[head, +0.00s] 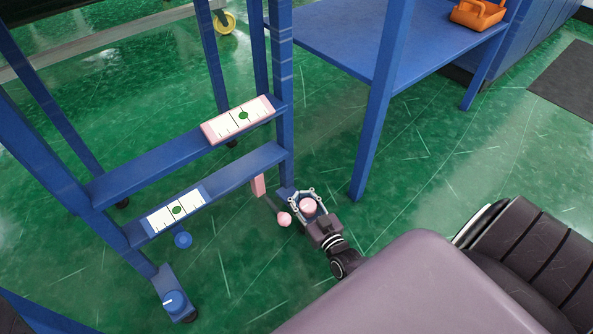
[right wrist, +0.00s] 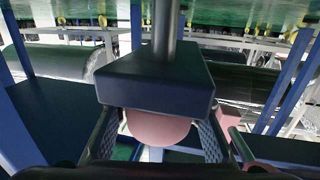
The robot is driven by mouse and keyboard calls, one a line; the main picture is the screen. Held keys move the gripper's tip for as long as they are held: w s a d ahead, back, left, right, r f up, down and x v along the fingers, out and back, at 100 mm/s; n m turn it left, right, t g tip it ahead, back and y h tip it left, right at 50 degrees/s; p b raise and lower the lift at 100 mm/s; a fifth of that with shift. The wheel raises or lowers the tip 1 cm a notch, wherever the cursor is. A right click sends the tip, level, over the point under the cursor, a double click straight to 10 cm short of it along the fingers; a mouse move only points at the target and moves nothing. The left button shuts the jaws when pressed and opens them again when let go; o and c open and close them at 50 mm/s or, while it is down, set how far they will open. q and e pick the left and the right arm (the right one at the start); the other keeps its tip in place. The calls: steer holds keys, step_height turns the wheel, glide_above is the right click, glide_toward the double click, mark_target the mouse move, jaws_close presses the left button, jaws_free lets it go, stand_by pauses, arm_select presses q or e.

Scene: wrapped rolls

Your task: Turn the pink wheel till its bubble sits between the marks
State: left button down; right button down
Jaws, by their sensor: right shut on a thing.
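The pink wheel (head: 308,206) sits low by the foot of the blue frame. My right gripper (head: 307,197) is shut on it, one finger on each side. In the right wrist view the pink wheel (right wrist: 158,127) shows between the fingers, partly hidden under a dark block. The pink-ended gauge (head: 240,119) lies on the upper blue rail with a green bubble (head: 243,115) near its middle marks. The picture is too small to tell if the bubble lies fully between them. My left gripper is not in view.
A pink knob (head: 285,219) on a rod is just left of my right gripper. A blue-ended gauge (head: 176,209) is on the lower rail, with a blue knob (head: 183,240) and blue wheel (head: 174,301) below. A blue table (head: 340,40) stands behind.

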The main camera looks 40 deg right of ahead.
steer(key=shift+s+d+f+m+g+h+p, duration=0.15)
steer(key=shift+d+m+h+p, duration=0.2)
steer(key=shift+m+h, duration=0.35)
steer(key=shift+s+d+r+m+g+h+p, duration=0.1)
steer(key=shift+s+d+m+g+h+p, duration=0.2)
steer(key=shift+h, duration=0.7)
steer(key=shift+w+f, duration=0.1)
steer(key=shift+w, duration=0.05)
steer(key=c, duration=1.5)
jaws_free()
steer(key=shift+o, duration=0.2)
steer(key=shift+w, duration=0.1)
steer(key=shift+a+r, duration=0.1)
steer(key=shift+r, duration=0.1)
steer(key=shift+r, duration=0.15)
step_height(320, 180, up, 10)
steer(key=shift+f, duration=0.2)
